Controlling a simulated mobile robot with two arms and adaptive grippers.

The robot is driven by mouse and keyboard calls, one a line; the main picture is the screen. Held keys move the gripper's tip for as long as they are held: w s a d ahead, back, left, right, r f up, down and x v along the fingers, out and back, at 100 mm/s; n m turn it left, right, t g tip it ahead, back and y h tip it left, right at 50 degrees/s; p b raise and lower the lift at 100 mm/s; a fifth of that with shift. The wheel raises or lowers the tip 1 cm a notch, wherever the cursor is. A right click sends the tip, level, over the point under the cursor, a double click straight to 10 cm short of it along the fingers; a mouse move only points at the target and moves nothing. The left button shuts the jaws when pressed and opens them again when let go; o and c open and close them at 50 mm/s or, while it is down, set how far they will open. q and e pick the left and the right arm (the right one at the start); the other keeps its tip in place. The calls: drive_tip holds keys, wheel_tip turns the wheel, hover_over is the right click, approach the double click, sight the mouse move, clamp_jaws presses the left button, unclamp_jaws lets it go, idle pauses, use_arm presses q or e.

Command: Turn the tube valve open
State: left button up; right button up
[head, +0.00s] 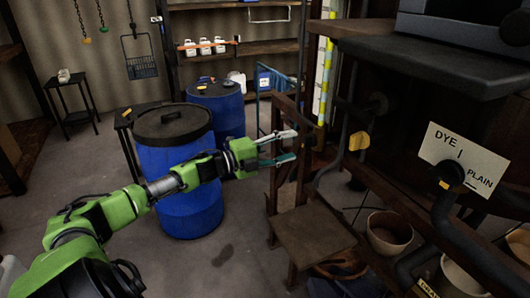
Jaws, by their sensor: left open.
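My left gripper (292,146) is open and reaches in from the left, in front of a dark wooden stand. Its fingers point right, with nothing seen between them. To its right, a yellow handle (359,141) sits on a dark curved pipe (341,160), apart from the fingertips. An upright tube or gauge (323,80) with yellow and white marks stands behind and above the fingertips. I cannot tell for sure which fitting is the tube valve, or its setting. My right gripper is not in view.
Blue drums (188,165) stand behind my left arm. A wooden step (312,236) is below the gripper. At right, dark pipes, a "DYE / PLAIN" sign (465,160) and a clay pot (389,233) crowd the space. Open floor lies at lower middle.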

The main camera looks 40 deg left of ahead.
use_arm(q)
drive_tip(key=v, duration=0.8)
idle(0.7)
drive_tip(key=s+a+f+n+g+y, duration=0.1)
drive_tip(key=s+a+f+n+y, duration=0.25)
drive_tip(key=f, duration=0.65)
drive_tip(key=s+a+f+n+g+y, duration=0.1)
drive_tip(key=s+a+f+n+y, duration=0.2)
drive_tip(key=f, duration=0.7)
drive_tip(key=s+a+f+n+g+y, duration=0.15)
drive_tip(key=a+f+n, duration=0.3)
drive_tip(key=f, duration=0.55)
drive_tip(key=s+d+f+n+g+y+b, duration=0.1)
drive_tip(key=s+d+f+n+g, duration=0.15)
drive_tip(key=s+f, duration=0.65)
drive_tip(key=s+d+f+n+g, duration=0.2)
drive_tip(key=s+d+f+n, duration=0.15)
drive_tip(key=f, duration=0.85)
drive_tip(key=s+d+f+n+g, duration=0.1)
drive_tip(key=s+d+f+g, duration=0.1)
drive_tip(key=s+d+f, duration=0.4)
drive_tip(key=s+d+f+n+g+h, duration=0.1)
drive_tip(key=s+d+f+g, duration=0.2)
drive_tip(key=s+d+f, duration=0.4)
drive_tip(key=s+d+f+n+g+h, duration=0.1)
drive_tip(key=s+d+f, duration=0.5)
drive_tip(key=s+d, duration=0.9)
drive_tip(key=shift+d+f+g+b, duration=0.3)
drive_tip(key=shift+d+g+b, duration=0.15)
drive_tip(key=shift+d+g, duration=0.4)
